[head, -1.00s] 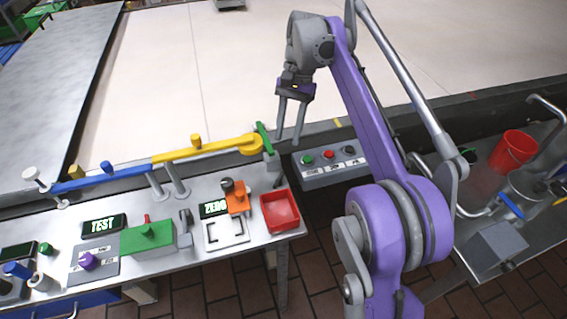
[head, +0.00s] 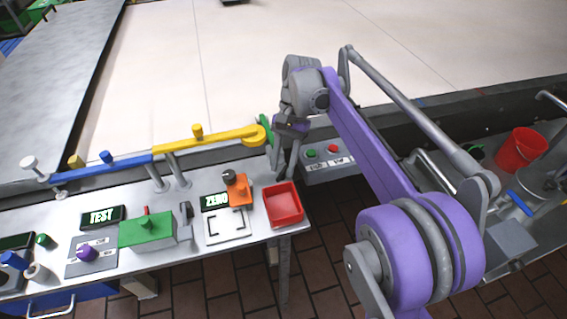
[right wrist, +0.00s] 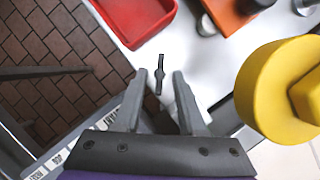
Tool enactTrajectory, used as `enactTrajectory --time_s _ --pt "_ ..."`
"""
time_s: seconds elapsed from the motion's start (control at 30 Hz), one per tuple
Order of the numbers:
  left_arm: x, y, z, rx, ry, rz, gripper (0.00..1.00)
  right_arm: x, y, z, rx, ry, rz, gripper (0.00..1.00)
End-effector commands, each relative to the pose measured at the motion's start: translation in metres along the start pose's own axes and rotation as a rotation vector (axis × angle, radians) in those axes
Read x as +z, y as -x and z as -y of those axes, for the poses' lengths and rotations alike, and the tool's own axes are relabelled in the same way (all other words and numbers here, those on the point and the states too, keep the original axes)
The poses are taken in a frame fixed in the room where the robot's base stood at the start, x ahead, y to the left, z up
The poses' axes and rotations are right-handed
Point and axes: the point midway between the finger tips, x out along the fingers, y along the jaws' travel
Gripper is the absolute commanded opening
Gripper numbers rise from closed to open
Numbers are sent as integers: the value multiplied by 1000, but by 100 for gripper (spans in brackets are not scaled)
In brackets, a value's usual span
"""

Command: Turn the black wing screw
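In the right wrist view, a thin dark piece with a wider middle (right wrist: 159,73), which looks like the black wing screw, shows against the white bench top. It appears between the fingertips of my right gripper (right wrist: 160,77). The fingers are open and I see no contact. In the head view, my right gripper (head: 283,168) points down at the bench's right back corner, beside the yellow bar's end. Its fingers hide that spot, and I cannot make out the wing screw there. My left gripper is not in view.
A yellow bar (head: 215,141) with a rounded end is close beside the gripper. A red tray (head: 283,203) and an orange block (head: 239,190) with a dark knob stand in front. A button box (head: 330,162) is to the right.

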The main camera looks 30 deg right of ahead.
Motion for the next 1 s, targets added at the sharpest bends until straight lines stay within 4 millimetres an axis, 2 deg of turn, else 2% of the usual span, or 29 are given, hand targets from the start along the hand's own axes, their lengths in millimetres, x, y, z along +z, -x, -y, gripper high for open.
enactTrajectory --time_s 0.2,0.4,0.43,1.0 --pt "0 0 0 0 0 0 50 0 0 0 0 0 0 38" --pt "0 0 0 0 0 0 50 0 0 0 0 0 0 2" --pt "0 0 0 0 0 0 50 0 0 0 0 0 0 0" --pt "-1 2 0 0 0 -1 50 0 1 -1 -19 -48 -1 0"
